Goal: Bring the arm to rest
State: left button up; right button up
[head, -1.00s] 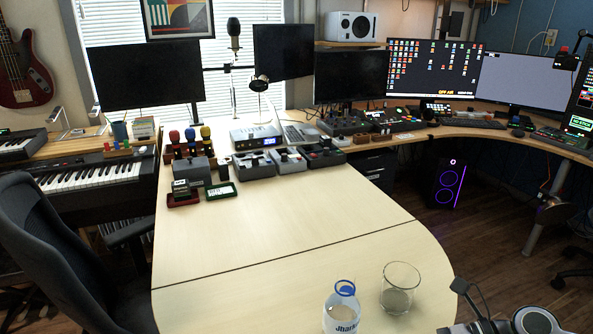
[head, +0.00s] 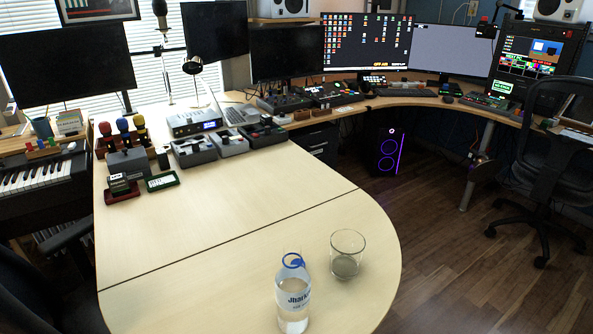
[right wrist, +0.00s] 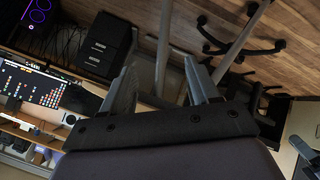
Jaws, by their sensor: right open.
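My right gripper (right wrist: 160,88) shows in the right wrist view with its two fingers apart and nothing between them. Past the fingers are the wooden floor and a chair's legs. The right gripper is not in the head view now. My left gripper is in neither current view. In the head view, a clear bottle (head: 292,300) with a blue ring at its top stands upright near the rounded end of the table (head: 230,225). A glass tumbler (head: 346,255) stands to its right, apart from it.
Small boxes and devices (head: 195,150) stand at the table's far end. Monitors (head: 366,42) line the back desk. A computer tower (head: 388,152) glows purple under it. An office chair (head: 550,150) is at the right.

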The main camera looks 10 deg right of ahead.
jog(key=a+f+m+t, duration=0.1)
jog(key=a+m, duration=0.7)
jog(key=a, duration=0.7)
jog(key=shift+n+y, duration=0.3)
jog(key=r+p, duration=0.2)
jog(key=p, duration=0.1)
jog(key=s+r+p, duration=0.1)
jog(key=r, duration=0.1)
jog(key=shift+d+r+p, duration=0.1)
jog(key=shift+d+p, duration=0.15)
jog(key=shift+p, duration=0.05)
